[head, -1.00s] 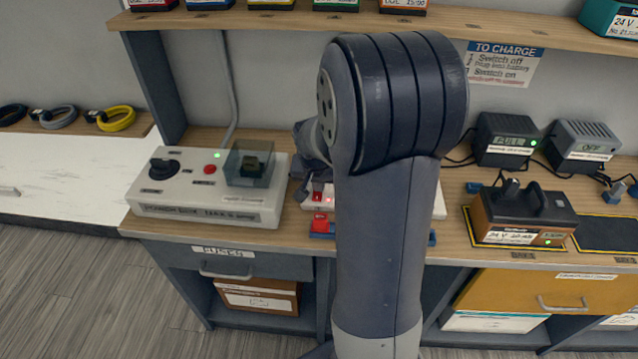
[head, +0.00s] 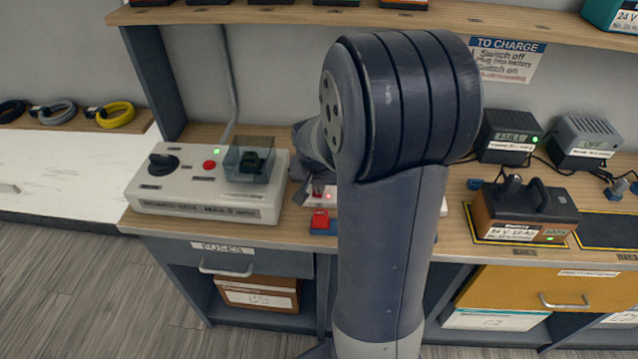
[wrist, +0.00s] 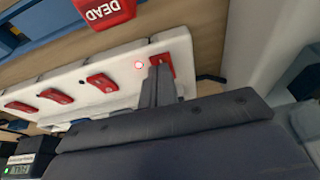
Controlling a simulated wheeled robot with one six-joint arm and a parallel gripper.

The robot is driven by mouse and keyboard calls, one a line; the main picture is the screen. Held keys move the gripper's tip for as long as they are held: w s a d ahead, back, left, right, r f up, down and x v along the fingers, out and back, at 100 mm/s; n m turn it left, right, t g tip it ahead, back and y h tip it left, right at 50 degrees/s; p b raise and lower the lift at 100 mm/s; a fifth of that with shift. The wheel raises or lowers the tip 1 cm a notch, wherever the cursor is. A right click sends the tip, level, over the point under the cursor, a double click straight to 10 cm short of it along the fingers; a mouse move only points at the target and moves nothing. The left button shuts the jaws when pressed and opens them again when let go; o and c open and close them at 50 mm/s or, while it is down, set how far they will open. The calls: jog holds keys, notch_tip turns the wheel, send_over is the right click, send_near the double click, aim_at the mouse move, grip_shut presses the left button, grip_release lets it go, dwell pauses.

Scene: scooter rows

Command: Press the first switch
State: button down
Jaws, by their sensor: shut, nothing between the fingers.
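A white power strip (wrist: 60,75) with a row of red rocker switches crosses the wrist view. My gripper (wrist: 158,72) is shut and empty, its fingertips over the end switch (wrist: 164,60) and partly hiding it. I cannot tell whether they touch or press it. A small red ring light (wrist: 138,65) glows beside that switch. Other red switches (wrist: 102,82) lie further left along the strip. In the head view the strip (head: 443,206) is mostly hidden behind my arm, with a small red light showing at its left end.
A red block marked DEAD (wrist: 105,10) sits by the strip. A white control box (head: 205,207) with a black knob and clear cover stands to its left. A brown battery (head: 522,212) and chargers (head: 508,136) stand to its right. A shelf (head: 250,15) runs above.

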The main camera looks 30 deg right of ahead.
aim_at(319, 196)
jog(key=shift+r, duration=0.2)
jog(key=p+v, duration=0.3)
jog(key=shift+w+d+r, duration=0.15)
jog(key=shift+w+r, duration=0.1)
jog(key=shift+r, duration=0.2)
jog(key=v, duration=1)
jog(key=shift+f, duration=0.1)
jog(key=shift+w+d+r+p, duration=0.2)
jog(key=shift+w+d+p, duration=0.1)
jog(key=shift+w+p, duration=0.25)
